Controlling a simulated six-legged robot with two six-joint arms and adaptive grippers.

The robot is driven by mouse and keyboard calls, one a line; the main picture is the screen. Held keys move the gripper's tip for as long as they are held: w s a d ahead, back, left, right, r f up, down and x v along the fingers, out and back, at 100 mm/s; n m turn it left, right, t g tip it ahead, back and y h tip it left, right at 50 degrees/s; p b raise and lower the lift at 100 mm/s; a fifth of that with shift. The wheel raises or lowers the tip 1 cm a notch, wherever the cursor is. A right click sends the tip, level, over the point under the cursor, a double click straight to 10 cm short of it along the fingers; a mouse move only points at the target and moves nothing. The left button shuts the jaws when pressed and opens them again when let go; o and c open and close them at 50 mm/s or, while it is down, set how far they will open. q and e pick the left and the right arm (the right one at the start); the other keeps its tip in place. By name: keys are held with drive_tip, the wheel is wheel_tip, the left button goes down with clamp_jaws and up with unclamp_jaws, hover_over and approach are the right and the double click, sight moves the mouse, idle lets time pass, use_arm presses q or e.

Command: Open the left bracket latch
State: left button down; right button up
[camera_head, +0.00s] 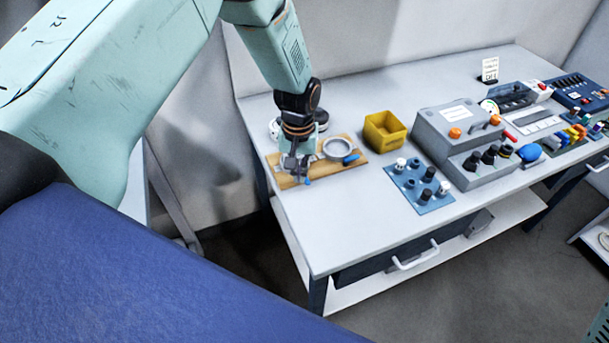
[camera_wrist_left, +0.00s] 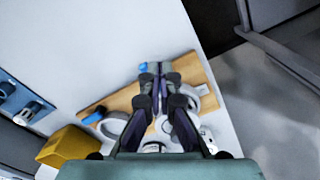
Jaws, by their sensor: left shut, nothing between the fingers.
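A wooden board (camera_head: 328,169) lies near the left end of the table, with two round brackets on it. The right bracket (camera_head: 338,147) is a pale ring with a blue latch handle (camera_head: 351,159) beside it. My left gripper (camera_head: 295,178) is shut and empty, pointing down over the left bracket and hiding most of it in the head view. The left bracket's blue latch tip (camera_head: 308,182) shows beside the fingers. In the left wrist view, this blue tip (camera_wrist_left: 143,67) is close beside the fingertips (camera_wrist_left: 154,72); I cannot tell whether they touch. The left ring (camera_wrist_left: 202,90) is partly hidden.
A yellow bin (camera_head: 384,132) stands right of the board. Further right are a blue plate with several knobs (camera_head: 418,186) and a grey control box (camera_head: 460,125). The table's front edge (camera_head: 400,245) is clear. White round items (camera_head: 274,127) stand behind my gripper.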

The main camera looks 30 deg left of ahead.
use_arm(q)
drive_tip(key=shift+f+b, duration=0.3)
drive_tip(key=shift+f, duration=0.3)
drive_tip(key=shift+s+d+f, duration=0.1)
drive_tip(key=shift+s+f, duration=0.1)
idle(0.4)
